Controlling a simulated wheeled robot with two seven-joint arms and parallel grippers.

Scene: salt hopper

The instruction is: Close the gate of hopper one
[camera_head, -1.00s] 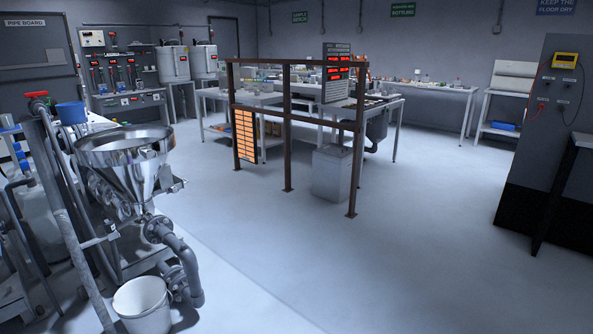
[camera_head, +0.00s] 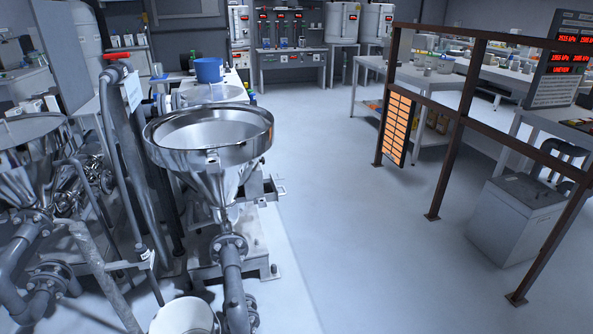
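A shiny steel hopper (camera_head: 205,165) with a round open rim and a cone body stands left of centre. A metal bracket-like part (camera_head: 268,188) sticks out to the right at its cone, possibly its gate; I cannot tell whether it is open or shut. A second steel hopper (camera_head: 22,165) is cut off by the left edge. I can read no number on either hopper. Neither of my grippers is in view.
A white bucket (camera_head: 183,318) is under the nearer hopper's pipe (camera_head: 233,285). A blue container (camera_head: 208,70) stands behind. A brown metal frame (camera_head: 455,130) and a grey box (camera_head: 515,218) stand to the right. The floor (camera_head: 345,240) between is clear.

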